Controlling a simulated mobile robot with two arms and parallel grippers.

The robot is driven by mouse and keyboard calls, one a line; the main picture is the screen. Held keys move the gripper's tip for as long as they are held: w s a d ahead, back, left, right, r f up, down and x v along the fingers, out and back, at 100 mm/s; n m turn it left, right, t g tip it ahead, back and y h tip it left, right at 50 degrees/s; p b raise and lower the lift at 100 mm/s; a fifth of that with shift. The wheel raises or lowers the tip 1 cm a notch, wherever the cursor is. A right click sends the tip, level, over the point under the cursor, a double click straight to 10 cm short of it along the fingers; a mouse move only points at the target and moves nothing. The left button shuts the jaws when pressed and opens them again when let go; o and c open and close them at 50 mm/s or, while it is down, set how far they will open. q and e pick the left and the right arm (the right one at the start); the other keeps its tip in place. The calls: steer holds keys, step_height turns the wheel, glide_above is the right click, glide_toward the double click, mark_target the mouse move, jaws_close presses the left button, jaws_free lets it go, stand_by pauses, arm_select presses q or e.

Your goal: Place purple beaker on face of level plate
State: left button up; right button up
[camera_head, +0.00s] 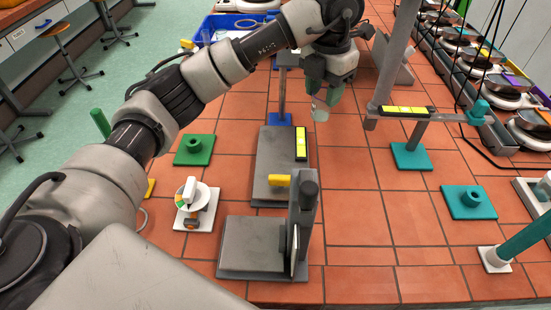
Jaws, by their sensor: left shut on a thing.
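My left gripper (322,97) hangs above the far middle of the tiled bench, pointing down. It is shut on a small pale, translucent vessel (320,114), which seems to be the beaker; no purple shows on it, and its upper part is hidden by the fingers. The vessel seems to be held above the tiles. A bar with a yellow level vial (405,111) is to its right on a teal-footed stand. Another yellow level vial (301,143) is at the far right side of a dark grey plate (268,150). I cannot tell which is the level plate. My right gripper is not in view.
A grey upright block (303,220) stands at the front middle. A green base (194,150), a white dial device (196,204) and a teal base (469,202) stand around. A blue tray (222,24) is at the back. Tiles right of the middle are clear.

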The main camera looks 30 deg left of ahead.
mark_target(320, 107)
arm_select(q)
step_height(320, 107, down, 4)
steer(key=shift+b, duration=1.2)
steer(key=shift+a+f, duration=0.15)
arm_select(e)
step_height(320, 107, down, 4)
arm_select(q)
steer(key=a+f+p, duration=0.1)
steer(key=a+f, duration=0.2)
steer(key=w+a+f+p, duration=0.1)
steer(key=a+f, duration=0.2)
steer(key=a, duration=0.1)
steer(key=a+f+p, duration=0.2)
steer(key=a+f, duration=0.2)
steer(key=shift+w+a, duration=0.15)
steer(key=shift+w, duration=0.15)
steer(key=shift+f, duration=0.35)
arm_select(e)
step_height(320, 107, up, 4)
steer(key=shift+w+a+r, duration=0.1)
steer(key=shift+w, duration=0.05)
arm_select(q)
steer(key=shift+f, duration=0.1)
